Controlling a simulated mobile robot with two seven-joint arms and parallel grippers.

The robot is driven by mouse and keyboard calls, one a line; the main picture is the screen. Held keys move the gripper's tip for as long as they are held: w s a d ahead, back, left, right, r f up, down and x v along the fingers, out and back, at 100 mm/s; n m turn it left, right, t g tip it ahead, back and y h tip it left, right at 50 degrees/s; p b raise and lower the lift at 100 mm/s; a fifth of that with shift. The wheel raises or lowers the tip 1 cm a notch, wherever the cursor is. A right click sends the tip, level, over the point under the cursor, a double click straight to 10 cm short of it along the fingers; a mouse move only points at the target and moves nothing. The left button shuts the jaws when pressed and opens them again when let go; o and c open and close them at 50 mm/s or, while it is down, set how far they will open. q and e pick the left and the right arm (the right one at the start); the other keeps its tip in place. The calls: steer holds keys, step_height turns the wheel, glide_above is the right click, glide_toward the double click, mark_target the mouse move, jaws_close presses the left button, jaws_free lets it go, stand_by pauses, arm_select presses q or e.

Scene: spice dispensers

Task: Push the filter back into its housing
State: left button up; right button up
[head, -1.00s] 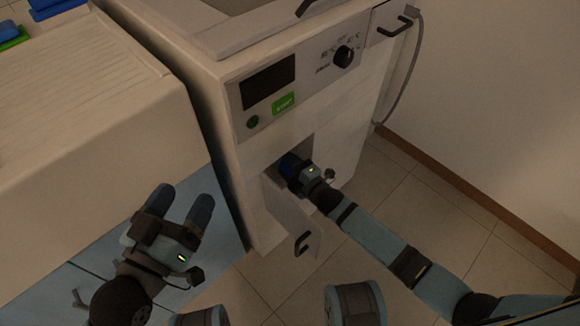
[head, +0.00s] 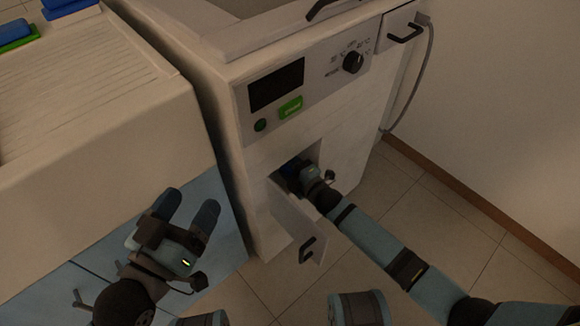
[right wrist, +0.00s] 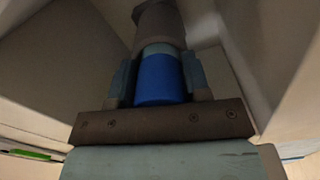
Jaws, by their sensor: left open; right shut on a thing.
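The filter is a blue cylinder (right wrist: 160,80) with a lighter band and a grey-brown part beyond it in the right wrist view. My right gripper (right wrist: 158,82) is shut on its blue end, one finger on each side. In the head view the right gripper (head: 303,172) reaches into the square recess of the white machine, and the filter (head: 291,168) shows only as a small dark blue patch. The housing's depth is hidden by the gripper. The recess's flap (head: 296,222) hangs open below. My left gripper (head: 188,214) is open and empty, left of the machine.
The machine's front panel has a dark display (head: 276,84), a green button (head: 290,107) and a black knob (head: 353,62). A sink counter (head: 90,130) stands on the left. Tiled floor (head: 430,215) is free at the right.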

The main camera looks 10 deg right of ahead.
arm_select(q)
steer(key=shift+f, duration=0.1)
arm_select(e)
steer(key=shift+w+a, duration=0.1)
steer(key=shift+w, duration=0.05)
steer(key=o, duration=1.1)
steer(key=shift+s+d, duration=0.2)
steer(key=shift+s, duration=0.1)
arm_select(q)
steer(key=shift+t, duration=0.7)
step_height(320, 180, up, 6)
steer(key=p, duration=0.4)
steer(key=shift+s+a+f, duration=0.1)
steer(key=shift+a+f, duration=0.05)
steer(key=shift+f, duration=0.1)
arm_select(e)
steer(key=v, duration=1.3)
